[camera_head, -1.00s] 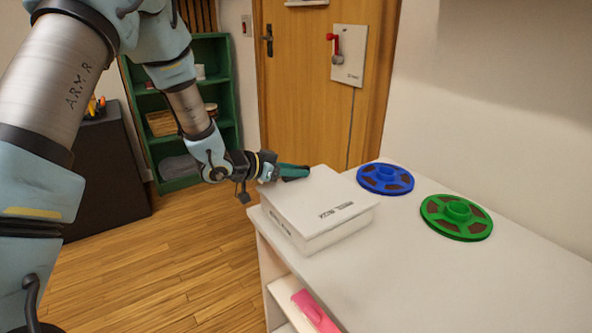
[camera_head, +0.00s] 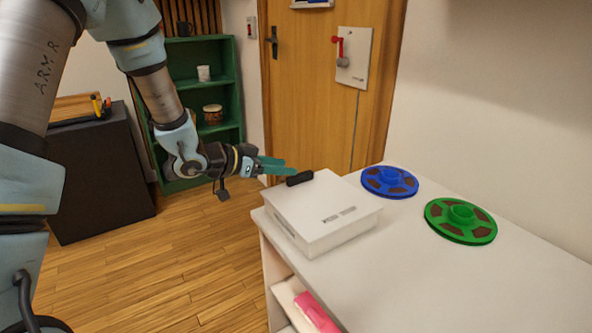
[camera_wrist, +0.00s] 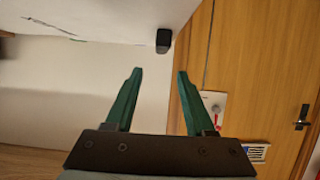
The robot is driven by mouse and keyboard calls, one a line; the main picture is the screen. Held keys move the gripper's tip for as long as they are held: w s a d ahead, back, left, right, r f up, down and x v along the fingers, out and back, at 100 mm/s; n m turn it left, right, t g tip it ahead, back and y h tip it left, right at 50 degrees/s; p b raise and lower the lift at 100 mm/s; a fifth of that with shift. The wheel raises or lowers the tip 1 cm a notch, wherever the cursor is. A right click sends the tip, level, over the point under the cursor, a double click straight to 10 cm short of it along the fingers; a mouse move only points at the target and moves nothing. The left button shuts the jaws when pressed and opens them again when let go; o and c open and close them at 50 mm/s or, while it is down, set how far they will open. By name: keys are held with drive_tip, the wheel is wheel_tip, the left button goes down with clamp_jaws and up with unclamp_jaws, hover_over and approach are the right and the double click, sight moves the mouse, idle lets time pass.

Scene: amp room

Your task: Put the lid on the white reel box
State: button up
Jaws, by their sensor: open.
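The white lid (camera_head: 312,207) lies on top of the white reel box (camera_head: 345,237) near the left end of the counter. It looks roughly level and lined up with the box, but I cannot tell whether it is fully seated. A black handle (camera_head: 299,178) stands at the lid's far left edge. My gripper (camera_head: 282,167) is just left of the handle, its green fingers pointing right toward it. In the wrist view my gripper (camera_wrist: 158,73) is open and empty, with the black handle (camera_wrist: 163,40) beyond the fingertips, apart from them.
A blue reel (camera_head: 389,182) and a green reel (camera_head: 460,220) lie on the white counter (camera_head: 450,290) to the right of the box. A pink item (camera_head: 316,312) is on the shelf below. A wooden door (camera_head: 320,90) and a green shelf unit (camera_head: 238,85) stand behind.

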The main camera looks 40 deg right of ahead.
drive_tip(key=w+a+r+n+t+y, duration=0.1)
drive_tip(key=w+a+n+t+y, duration=0.4)
drive_tip(key=a, duration=0.7)
drive_tip(key=w+a+r+n+t+y, duration=0.1)
drive_tip(key=w+a+n+t+y, duration=0.2)
drive_tip(key=w+a, duration=0.65)
drive_tip(key=s+a+n+g+y, duration=0.25)
drive_tip(key=s+a, duration=0.25)
drive_tip(key=a, duration=0.4)
drive_tip(key=s+a+n+g+y, duration=0.1)
drive_tip(key=s+a+n+y, duration=0.3)
drive_tip(key=a, duration=0.6)
drive_tip(key=s+a+n+g+h, duration=0.1)
drive_tip(key=s+a+n+g, duration=0.1)
drive_tip(key=s, duration=0.6)
drive_tip(key=shift+a+f+n, duration=0.3)
drive_tip(key=shift+a+n, duration=0.05)
drive_tip(key=shift+n, duration=0.1)
wheel_tip(320, 180, up, 8)
drive_tip(key=p, duration=0.7)
drive_tip(key=shift+p, duration=0.35)
drive_tip(key=shift+f, duration=0.1)
